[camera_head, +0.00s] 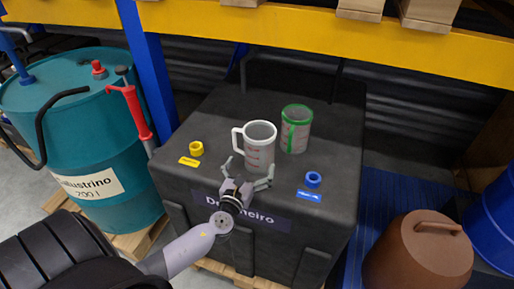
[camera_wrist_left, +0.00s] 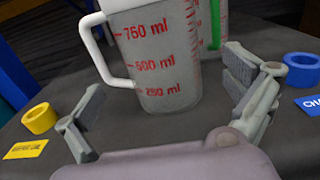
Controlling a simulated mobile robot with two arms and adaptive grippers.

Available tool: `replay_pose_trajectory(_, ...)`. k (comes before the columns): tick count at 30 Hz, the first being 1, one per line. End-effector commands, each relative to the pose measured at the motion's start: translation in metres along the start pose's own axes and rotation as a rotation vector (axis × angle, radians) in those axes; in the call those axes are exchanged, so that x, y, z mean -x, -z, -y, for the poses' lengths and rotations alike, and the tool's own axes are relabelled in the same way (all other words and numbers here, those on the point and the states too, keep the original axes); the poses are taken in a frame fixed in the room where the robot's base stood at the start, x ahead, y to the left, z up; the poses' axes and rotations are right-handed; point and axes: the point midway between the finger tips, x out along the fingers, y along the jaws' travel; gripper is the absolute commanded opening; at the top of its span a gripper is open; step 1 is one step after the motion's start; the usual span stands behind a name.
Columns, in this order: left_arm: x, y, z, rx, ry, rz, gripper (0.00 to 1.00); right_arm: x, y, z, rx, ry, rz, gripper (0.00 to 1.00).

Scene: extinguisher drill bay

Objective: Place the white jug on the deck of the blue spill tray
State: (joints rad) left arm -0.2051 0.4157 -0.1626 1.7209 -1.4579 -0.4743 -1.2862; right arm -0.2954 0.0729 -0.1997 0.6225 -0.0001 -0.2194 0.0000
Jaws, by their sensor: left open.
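The white jug (camera_head: 260,147) stands upright on top of a black box, with its white handle on the left. In the left wrist view the clear jug body (camera_wrist_left: 155,60) shows red millilitre marks, and its top is cut off. My left gripper (camera_head: 249,171) is open at the near side of the jug. In the left wrist view its fingers (camera_wrist_left: 165,108) are spread to either side of the jug's lower part, with gaps on both sides. A blue slatted surface (camera_head: 400,187), which looks like the spill tray's deck, lies lower at the right. My right gripper is out of view.
A green-rimmed jug (camera_head: 296,130) stands close behind right of the white one. A yellow ring (camera_head: 196,148) and a blue ring (camera_head: 313,179) flank them on the black box (camera_head: 225,110). A brown lidded container (camera_head: 418,255) stands by the blue slats. A teal drum (camera_head: 70,120) stands left.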

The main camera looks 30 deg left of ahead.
Motion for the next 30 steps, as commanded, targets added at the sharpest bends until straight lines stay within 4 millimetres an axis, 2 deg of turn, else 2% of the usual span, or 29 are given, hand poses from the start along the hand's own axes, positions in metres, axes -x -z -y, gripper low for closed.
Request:
replay_pose_trajectory(3, -0.021, -0.001, 0.001, 0.000, 0.001, 0.001, 1.00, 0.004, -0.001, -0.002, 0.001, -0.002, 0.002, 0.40)
replay_pose_trajectory(11, -0.040, -0.001, 0.001, 0.001, 0.002, 0.001, 1.00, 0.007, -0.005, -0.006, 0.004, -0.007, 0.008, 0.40)
replay_pose_trajectory(19, -0.079, -0.001, 0.001, 0.002, 0.001, 0.000, 1.00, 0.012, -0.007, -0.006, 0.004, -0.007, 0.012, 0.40)
replay_pose_trajectory(23, -0.086, 0.000, 0.001, 0.000, 0.002, -0.001, 1.00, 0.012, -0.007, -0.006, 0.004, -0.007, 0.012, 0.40)
replay_pose_trajectory(29, -0.086, 0.000, 0.001, 0.001, 0.003, -0.001, 1.00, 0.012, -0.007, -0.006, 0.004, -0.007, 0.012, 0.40)
replay_pose_trajectory(30, -0.086, 0.000, 0.001, 0.001, 0.002, -0.001, 0.97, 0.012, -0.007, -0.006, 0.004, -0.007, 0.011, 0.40)
